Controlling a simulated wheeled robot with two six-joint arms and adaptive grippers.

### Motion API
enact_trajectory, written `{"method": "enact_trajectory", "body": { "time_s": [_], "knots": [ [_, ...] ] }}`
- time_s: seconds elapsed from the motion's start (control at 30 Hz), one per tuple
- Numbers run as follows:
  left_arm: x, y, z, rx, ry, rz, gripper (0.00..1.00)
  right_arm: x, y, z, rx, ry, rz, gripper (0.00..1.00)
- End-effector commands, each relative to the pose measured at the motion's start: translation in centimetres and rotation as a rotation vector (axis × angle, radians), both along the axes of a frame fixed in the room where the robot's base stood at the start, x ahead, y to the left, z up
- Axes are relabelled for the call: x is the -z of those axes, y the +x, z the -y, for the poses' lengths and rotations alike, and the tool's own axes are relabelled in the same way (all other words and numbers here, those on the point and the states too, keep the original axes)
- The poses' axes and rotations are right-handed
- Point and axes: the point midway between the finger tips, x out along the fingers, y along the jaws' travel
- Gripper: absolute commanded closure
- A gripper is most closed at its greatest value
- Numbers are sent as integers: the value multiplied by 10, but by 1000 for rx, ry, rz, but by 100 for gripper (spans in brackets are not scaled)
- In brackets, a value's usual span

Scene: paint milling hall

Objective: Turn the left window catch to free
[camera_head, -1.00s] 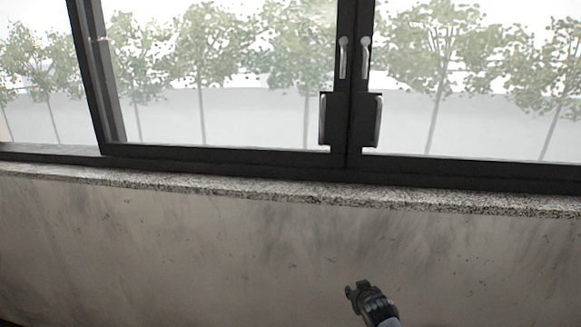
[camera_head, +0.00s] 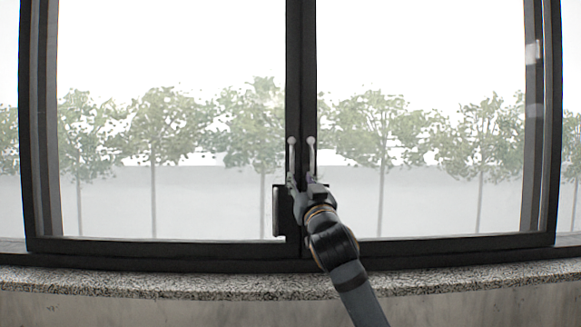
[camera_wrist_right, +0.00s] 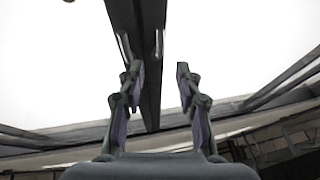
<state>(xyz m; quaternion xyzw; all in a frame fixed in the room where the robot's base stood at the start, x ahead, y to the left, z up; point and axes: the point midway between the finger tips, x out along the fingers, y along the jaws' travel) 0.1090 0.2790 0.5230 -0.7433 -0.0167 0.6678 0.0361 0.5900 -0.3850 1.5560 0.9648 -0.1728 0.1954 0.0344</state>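The left window catch (camera_head: 291,156) is a slim pale lever with a round top, hanging down on the dark middle frame. The right window catch (camera_head: 311,155) hangs beside it in the same way. Both also show in the right wrist view, the left catch (camera_wrist_right: 125,47) and the right catch (camera_wrist_right: 158,44). My right gripper (camera_head: 302,184) is just below the catches in the head view and hides their lower ends. In the right wrist view its fingers (camera_wrist_right: 159,75) are apart with nothing between them. My left gripper is out of view.
A dark pull handle (camera_head: 279,211) sits on the left sash, left of my gripper. My right arm hides the area of its counterpart. A speckled stone sill (camera_head: 150,283) runs below the window. The glass areas on both sides are clear.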

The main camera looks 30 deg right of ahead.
Motion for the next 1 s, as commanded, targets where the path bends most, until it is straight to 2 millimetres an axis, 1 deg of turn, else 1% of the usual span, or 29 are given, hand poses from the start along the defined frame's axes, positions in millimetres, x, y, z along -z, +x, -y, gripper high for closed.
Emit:
{"method": "enact_trajectory", "body": {
  "time_s": [0.07, 0.17, 0.4, 0.5, 0.6, 0.73, 0.97, 1.0],
  "knots": [
    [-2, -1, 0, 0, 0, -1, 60, -1, 2, 1, 0, 1, -3, 65],
    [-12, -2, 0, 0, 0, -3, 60, -8, 11, 4, -1, 3, -4, 65],
    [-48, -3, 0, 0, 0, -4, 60, -30, 56, 20, -1, 5, -7, 65],
    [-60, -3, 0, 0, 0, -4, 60, -36, 72, 26, -2, 4, -6, 65],
    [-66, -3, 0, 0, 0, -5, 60, -39, 83, 30, 0, 2, -6, 65],
    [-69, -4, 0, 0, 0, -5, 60, -39, 91, 33, -1, 1, -5, 65],
    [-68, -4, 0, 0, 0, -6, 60, -38, 92, 33, -1, 0, -4, 65],
    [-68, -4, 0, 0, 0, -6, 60, -38, 92, 33, -1, 0, -4, 67]
  ]
}}
